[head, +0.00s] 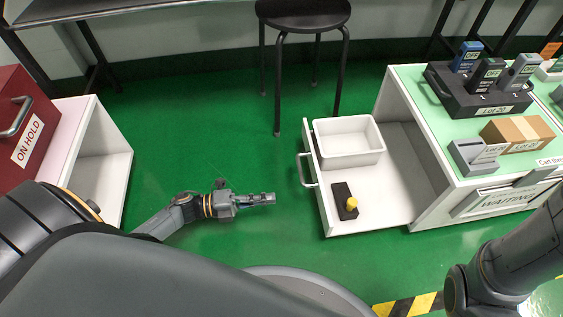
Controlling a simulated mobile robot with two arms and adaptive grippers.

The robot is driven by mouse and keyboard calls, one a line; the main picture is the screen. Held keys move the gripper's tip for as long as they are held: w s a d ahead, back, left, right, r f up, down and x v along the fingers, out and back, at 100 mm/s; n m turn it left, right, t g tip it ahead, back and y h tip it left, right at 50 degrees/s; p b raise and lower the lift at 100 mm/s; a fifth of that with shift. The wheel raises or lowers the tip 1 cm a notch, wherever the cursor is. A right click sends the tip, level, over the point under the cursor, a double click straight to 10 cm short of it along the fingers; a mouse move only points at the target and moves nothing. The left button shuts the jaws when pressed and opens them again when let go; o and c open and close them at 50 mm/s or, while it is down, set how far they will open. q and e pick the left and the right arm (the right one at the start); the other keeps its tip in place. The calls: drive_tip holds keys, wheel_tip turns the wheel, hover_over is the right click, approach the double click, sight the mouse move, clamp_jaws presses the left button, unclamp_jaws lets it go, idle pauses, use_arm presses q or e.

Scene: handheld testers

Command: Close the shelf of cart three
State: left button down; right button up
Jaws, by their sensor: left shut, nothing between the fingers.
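The cart (476,105) stands at the right, with a pale green top and a label partly reading "Cart th". Its white shelf (378,205) is pulled out to the left, with a metal handle (305,170) on its front panel. A white bin (349,139) and a small black device with a yellow knob (344,201) sit on the shelf. My left gripper (270,198) is shut and empty, a short way left of the shelf front and apart from the handle. My right arm shows at the lower right; its gripper is out of view.
A black stool (303,15) stands behind the shelf. Another white cart (108,157) with a red "ON HOLD" box (22,115) is at the left. Testers in a black tray (475,100) and a cardboard box (517,133) sit on the cart top. Green floor lies clear between the carts.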

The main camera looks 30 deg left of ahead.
sight(321, 192)
use_arm(q)
drive_tip(key=b+x, duration=0.5)
drive_tip(key=x, duration=0.6)
drive_tip(key=shift+d+f, duration=0.1)
drive_tip(key=shift+w+d, duration=0.4)
drive_tip(key=shift+d, duration=0.05)
